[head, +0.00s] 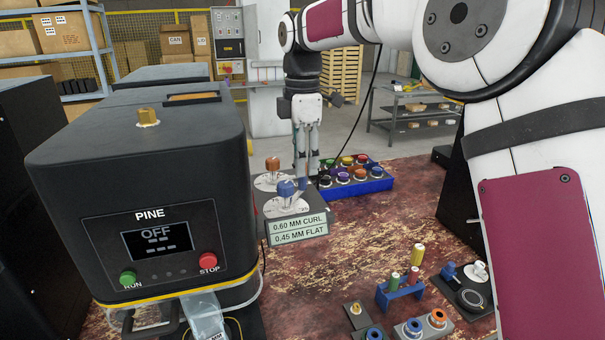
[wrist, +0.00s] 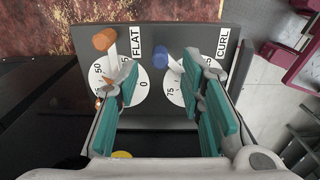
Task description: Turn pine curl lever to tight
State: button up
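The pine curl lever (wrist: 162,59) has a blue knob and leans over the white dial marked CURL (wrist: 222,43) in the wrist view. Its blue knob also shows in the head view (head: 286,189), on the front dial of the grey lever box (head: 295,229). My gripper (wrist: 167,76) is open, with teal pads to either side of the blue knob, and holds nothing. Whether a pad touches the lever I cannot tell. In the head view my gripper (head: 307,155) points down behind the blue lever. The right fingers hide part of the CURL dial. No "tight" mark is readable.
The orange-knobbed lever (wrist: 105,40) on the FLAT dial stands close beside my left finger. The black PINE machine (head: 148,190), its display reading OFF, is left of the lever box. A blue rack of coloured spools (head: 352,185) stands right of my gripper.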

jog(key=shift+f+p, duration=0.35)
jog(key=shift+f, duration=1.8)
grip_shut()
